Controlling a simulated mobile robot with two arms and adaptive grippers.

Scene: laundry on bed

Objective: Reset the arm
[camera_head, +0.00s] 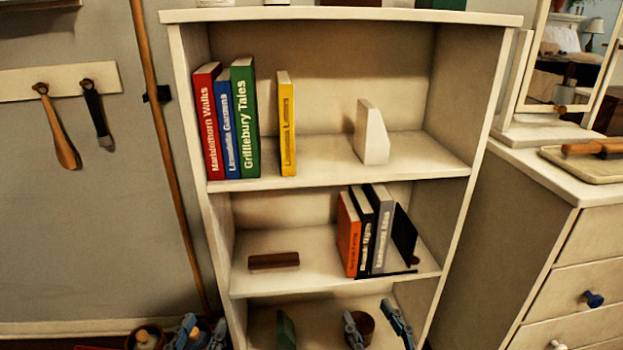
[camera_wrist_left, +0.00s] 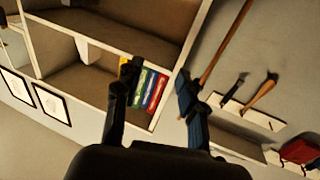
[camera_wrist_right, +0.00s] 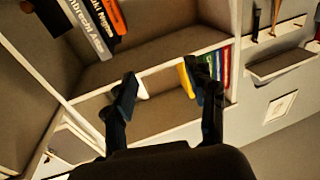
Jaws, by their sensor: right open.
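My left gripper (camera_head: 200,334) is low at the bottom left edge of the head view, in front of the floor and wall. Its two fingers stand apart in the left wrist view (camera_wrist_left: 156,98), with nothing held. My right gripper (camera_head: 376,326) is at the bottom of the head view, in front of the lowest shelf space. Its fingers stand apart and empty in the right wrist view (camera_wrist_right: 162,82). The arm links behind both grippers are mostly out of the head view.
A white bookcase (camera_head: 338,183) stands ahead with red, blue, green and yellow books upright above. A white bookend (camera_head: 372,134) stands there. Orange, black and grey books (camera_head: 377,230) lean below, near a brown block (camera_head: 274,260). A drawer cabinet (camera_head: 575,250) stands right; a wooden pole (camera_head: 165,150) left.

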